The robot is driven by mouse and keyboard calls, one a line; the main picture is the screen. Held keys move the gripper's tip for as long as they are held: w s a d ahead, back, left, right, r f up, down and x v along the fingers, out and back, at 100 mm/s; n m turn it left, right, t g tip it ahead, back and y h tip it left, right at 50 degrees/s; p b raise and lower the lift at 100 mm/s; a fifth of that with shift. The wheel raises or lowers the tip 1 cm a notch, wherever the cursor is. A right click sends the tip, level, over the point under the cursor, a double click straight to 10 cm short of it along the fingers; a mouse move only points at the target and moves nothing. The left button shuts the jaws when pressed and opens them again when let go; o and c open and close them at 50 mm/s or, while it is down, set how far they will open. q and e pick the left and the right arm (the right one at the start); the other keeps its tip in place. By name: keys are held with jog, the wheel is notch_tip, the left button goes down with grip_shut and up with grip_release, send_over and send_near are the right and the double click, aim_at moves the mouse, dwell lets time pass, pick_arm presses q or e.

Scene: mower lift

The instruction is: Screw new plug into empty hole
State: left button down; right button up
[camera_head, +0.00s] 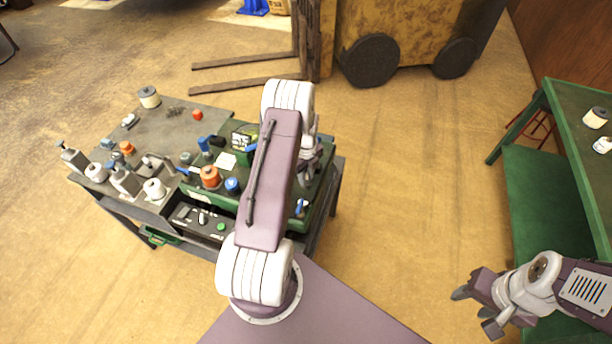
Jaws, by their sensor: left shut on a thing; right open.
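A green machine block (317,190) stands on the right part of a dark work table, with blue, orange and black fittings on top. My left gripper (306,178) is over the right part of this block, pointing down. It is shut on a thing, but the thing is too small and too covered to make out. My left arm covers the middle of the block. I cannot pick out the new plug or the empty hole. My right gripper (475,311) is open and empty over the floor at lower right, apart from the table.
The work table (170,125) holds several white and grey fittings at left, an orange cap (197,115) and a control box (190,217) in front. A green bench (546,190) stands at right. A yellow forklift (400,35) is behind. Floor between table and bench is clear.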

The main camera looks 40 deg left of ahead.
pick_arm(q)
jog(key=shift+m, duration=0.4)
jog(key=m, duration=0.6)
jog(key=c, duration=1.1)
grip_release()
jog(key=shift+r, duration=0.1)
notch_tip(320, 180, up, 8)
jog(key=p, duration=0.6)
